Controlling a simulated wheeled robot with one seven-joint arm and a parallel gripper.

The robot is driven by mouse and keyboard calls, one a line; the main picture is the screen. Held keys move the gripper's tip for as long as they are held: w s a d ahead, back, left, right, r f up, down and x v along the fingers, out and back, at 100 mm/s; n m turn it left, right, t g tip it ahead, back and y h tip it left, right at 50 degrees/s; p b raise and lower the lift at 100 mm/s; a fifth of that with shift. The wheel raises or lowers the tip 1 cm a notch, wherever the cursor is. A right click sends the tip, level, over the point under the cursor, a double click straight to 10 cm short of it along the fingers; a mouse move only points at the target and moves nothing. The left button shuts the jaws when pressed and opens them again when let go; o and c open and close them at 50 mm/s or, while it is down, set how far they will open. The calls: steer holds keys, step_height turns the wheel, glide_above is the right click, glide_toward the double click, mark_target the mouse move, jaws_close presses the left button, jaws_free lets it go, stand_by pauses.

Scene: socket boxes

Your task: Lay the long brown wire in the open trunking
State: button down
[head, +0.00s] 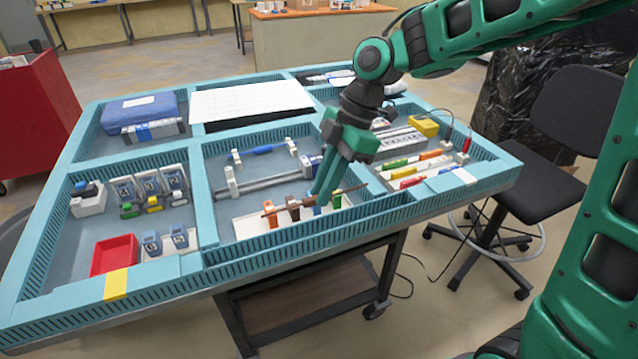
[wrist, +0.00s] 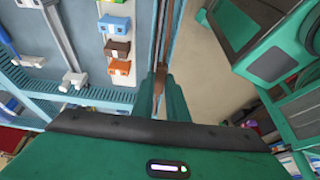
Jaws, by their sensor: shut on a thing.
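The long brown wire (head: 350,190) is a thin, straight piece, held crosswise in my gripper (head: 317,202). In the wrist view the wire (wrist: 168,45) runs away from between the green fingers (wrist: 160,88), which are shut on it. The open trunking (head: 300,241) is the slotted blue channel along the front edge of the table. In the head view the wire appears above and behind it, in front of the row of coloured connectors. In the wrist view it lines up with the channel. Its height over the channel is hard to tell.
A white strip with brown, blue and green connectors (head: 292,207) stands just behind the trunking. A red bin (head: 115,254) and socket parts are at left. Coloured pieces (head: 408,172) and a yellow box (head: 424,126) are at right. A black chair (head: 530,200) stands beside the table.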

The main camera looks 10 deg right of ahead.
mark_target(324, 224)
steer(key=shift+f, duration=5.55)
steer(key=shift+w+d, duration=0.1)
steer(key=shift+d, duration=0.05)
steer(key=c, duration=1.7)
jaws_free()
